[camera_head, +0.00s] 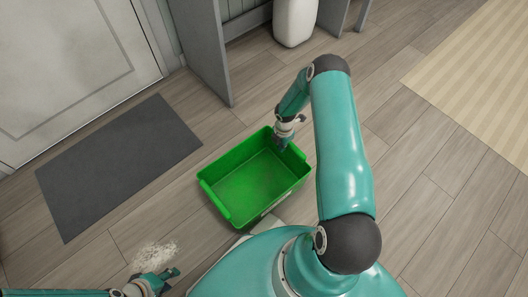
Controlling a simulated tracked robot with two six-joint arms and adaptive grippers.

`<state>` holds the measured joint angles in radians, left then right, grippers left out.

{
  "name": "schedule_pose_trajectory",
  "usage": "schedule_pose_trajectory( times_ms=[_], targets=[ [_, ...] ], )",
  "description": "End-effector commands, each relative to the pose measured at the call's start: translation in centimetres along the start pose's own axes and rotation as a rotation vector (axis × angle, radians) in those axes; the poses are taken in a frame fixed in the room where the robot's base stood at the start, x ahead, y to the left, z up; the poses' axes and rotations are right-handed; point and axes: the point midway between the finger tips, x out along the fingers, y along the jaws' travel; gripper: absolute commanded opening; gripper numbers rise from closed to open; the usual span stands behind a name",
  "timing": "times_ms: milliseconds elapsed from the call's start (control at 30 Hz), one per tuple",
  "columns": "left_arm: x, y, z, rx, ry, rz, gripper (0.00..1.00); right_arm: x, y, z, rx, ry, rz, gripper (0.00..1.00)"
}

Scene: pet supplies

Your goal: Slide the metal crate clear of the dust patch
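A green open-topped crate (215,200) stands upright on the floor in the middle of the head view. It looks empty, and its green surface does not show whether it is metal. The pale, speckled dust patch (157,254) lies on bare floor to the lower left of the crate, with a gap between them. My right gripper (281,143) is at the crate's far right corner, over the rim; its fingers are too small and partly hidden to read. My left gripper (170,279) is low beside the near edge of the dust patch, with its fingers apart and empty.
A dark grey mat (118,160) lies left of the crate, before a pale door (70,60). A grey furniture panel (203,45) and a white container (295,20) stand behind. A striped beige rug (480,75) is at the right. Plank floor is free right of my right arm.

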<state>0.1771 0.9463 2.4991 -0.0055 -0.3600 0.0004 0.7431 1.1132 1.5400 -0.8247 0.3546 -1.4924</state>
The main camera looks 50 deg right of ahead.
Motion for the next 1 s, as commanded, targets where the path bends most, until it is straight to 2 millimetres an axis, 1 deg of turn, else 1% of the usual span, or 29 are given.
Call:
schedule_pose_trajectory(
  times_ms=[33, 167, 300, 400, 500, 867, 1000],
  targets=[
    [0.3, -0.1, 0.0, 0.0, 0.0, 0.0, 0.4, 0.1, -0.3, 1.2, 0.01, -0.004, 0.001, 0.0],
    [0.9, -0.3, 0.0, 0.001, 0.0, 0.0, 0.4, 0.3, -0.4, 3.5, 0.013, -0.005, 0.002, 0.0],
    [2.2, -0.8, 0.0, 0.001, 0.0, 0.0, 0.4, 0.4, -0.4, 6.2, 0.014, -0.005, 0.003, 0.0],
    [2.6, -0.9, 0.0, 0.001, 0.0, 0.0, 0.4, 0.3, -0.4, 7.3, 0.011, -0.002, 0.003, 0.0],
    [2.6, -0.9, 0.0, 0.001, 0.0, 0.0, 0.4, 0.1, -0.5, 7.7, 0.009, 0.001, 0.003, 0.0],
    [2.4, -0.9, 0.0, 0.001, 0.001, 0.0, 0.4, -0.2, -0.5, 7.7, 0.009, 0.001, 0.003, 0.0],
    [2.4, -0.9, 0.0, 0.001, 0.0, 0.0, 0.4, -1.2, -0.5, 7.7, 0.008, 0.0, 0.003, 0.0]
  ],
)
